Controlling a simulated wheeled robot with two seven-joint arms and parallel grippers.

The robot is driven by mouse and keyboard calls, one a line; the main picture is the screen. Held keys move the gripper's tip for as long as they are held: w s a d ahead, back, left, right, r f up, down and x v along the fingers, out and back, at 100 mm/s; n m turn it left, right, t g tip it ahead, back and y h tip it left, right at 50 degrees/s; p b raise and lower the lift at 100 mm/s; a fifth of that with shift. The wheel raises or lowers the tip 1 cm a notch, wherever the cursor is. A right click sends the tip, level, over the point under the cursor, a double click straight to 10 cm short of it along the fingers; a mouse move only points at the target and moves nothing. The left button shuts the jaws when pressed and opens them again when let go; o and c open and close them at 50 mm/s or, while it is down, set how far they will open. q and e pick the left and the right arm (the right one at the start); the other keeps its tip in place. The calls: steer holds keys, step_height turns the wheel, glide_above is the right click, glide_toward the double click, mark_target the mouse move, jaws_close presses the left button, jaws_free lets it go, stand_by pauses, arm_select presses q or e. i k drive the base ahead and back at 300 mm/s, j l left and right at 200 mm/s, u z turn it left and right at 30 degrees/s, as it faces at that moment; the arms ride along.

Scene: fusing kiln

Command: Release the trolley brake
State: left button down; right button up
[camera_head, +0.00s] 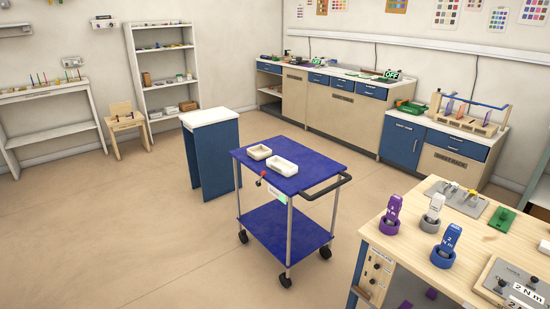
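The trolley (318,158) stands in the middle of the floor. It has a blue top, a blue lower shelf (268,225), grey posts, black casters and a black push handle (346,181) on its right side. A small lever with a red knob (263,174) sits at the near left edge of the top, possibly the brake. A small white and green label (277,195) hangs beside it, too small to read. Two white trays (283,166) rest on the top. Neither of my grippers is in view.
A wooden workbench (385,243) with purple, white and blue tools fills the near right. A blue stand with a white top (208,116) is behind the trolley's left side. Counters line the back wall. The floor (120,230) left and in front of the trolley is clear.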

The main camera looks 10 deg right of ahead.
mark_target(258, 183)
steer(key=i+j+z, duration=0.2)
steer(key=i+z, duration=0.2)
steer(key=i+j+z, duration=0.75)
steer(key=i+j, duration=0.15)
